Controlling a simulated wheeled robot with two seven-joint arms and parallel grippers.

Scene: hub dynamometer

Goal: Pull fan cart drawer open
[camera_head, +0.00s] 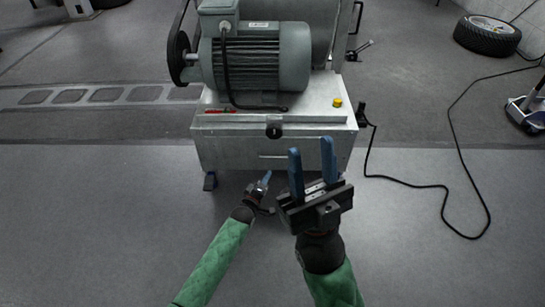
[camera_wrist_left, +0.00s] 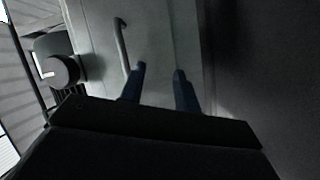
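The fan cart (camera_head: 215,155) is a grey metal box carrying a large motor. Its drawer handle (camera_head: 272,156) is a thin bar low on the front face; the drawer looks shut. My left gripper (camera_head: 266,178) is just below and in front of the handle. In the left wrist view its two blue fingers (camera_wrist_left: 160,75) are apart with nothing between them. The handle (camera_wrist_left: 121,42) there lies ahead and left of the fingers, outside the gap. My right gripper (camera_head: 311,165) is open and empty, nearer the camera and right of the handle, hiding part of the cart's lower right.
A black knob (camera_head: 273,132) sits above the handle, and it seems to show in the left wrist view (camera_wrist_left: 62,70). A black cable (camera_head: 410,184) loops over the floor at right. A tyre (camera_head: 487,36) lies at back right. The floor before the cart is clear.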

